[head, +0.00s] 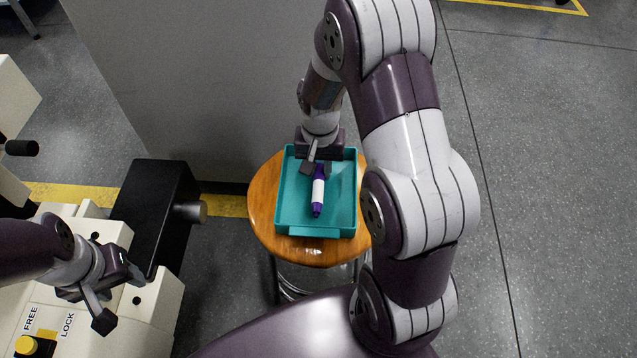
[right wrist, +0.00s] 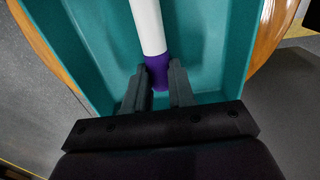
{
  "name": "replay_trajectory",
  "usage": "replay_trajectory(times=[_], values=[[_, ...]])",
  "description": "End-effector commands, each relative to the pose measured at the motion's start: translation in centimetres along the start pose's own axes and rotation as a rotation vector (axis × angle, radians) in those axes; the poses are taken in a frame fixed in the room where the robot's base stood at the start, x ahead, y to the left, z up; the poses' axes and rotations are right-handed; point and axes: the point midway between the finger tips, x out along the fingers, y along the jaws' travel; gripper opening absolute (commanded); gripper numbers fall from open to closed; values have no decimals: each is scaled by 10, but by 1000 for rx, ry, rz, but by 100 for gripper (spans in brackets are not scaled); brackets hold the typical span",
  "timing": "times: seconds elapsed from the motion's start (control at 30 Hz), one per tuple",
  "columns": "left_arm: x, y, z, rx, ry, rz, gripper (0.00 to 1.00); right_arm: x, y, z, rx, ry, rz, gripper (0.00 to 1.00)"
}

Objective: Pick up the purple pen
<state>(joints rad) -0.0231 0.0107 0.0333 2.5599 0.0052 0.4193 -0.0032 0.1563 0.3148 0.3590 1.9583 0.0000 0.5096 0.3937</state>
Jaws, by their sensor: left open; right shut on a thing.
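The purple pen (head: 318,192) has a white middle band and purple ends. It is at the teal tray (head: 286,205), which stands on a round wooden stool. My right gripper (head: 317,168) reaches down from above and is shut on the pen's far end. In the right wrist view, the two fingers (right wrist: 159,92) are on either side of the pen's purple end (right wrist: 158,68). I cannot tell whether the pen touches the tray floor. My left gripper (head: 118,299) is open and empty, at the lower left over the cream machine.
The wooden stool (head: 262,208) has metal legs and clear floor to its right. A cream machine (head: 150,318) with a black block (head: 150,200) and a metal knob stands at the left. A grey panel (head: 200,80) rises behind the stool.

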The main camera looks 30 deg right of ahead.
Motion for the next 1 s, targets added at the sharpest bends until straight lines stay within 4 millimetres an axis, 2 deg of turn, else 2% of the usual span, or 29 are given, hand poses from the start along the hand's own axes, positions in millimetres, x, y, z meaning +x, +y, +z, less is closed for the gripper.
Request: replay_trajectory(times=[0.13,0.23,0.43,0.8,1.0], values=[[-1,0,0,0,0,0,53,-2,0,0,0,0,0,2],[-8,0,-1,0,0,0,53,-11,0,0,0,1,0,2],[-34,0,-4,0,0,0,53,-48,0,-1,0,2,-1,2],[-72,0,-8,0,0,0,53,-98,74,44,5,1,0,2],[-80,0,-9,0,0,0,53,-110,97,58,3,0,0,2]])
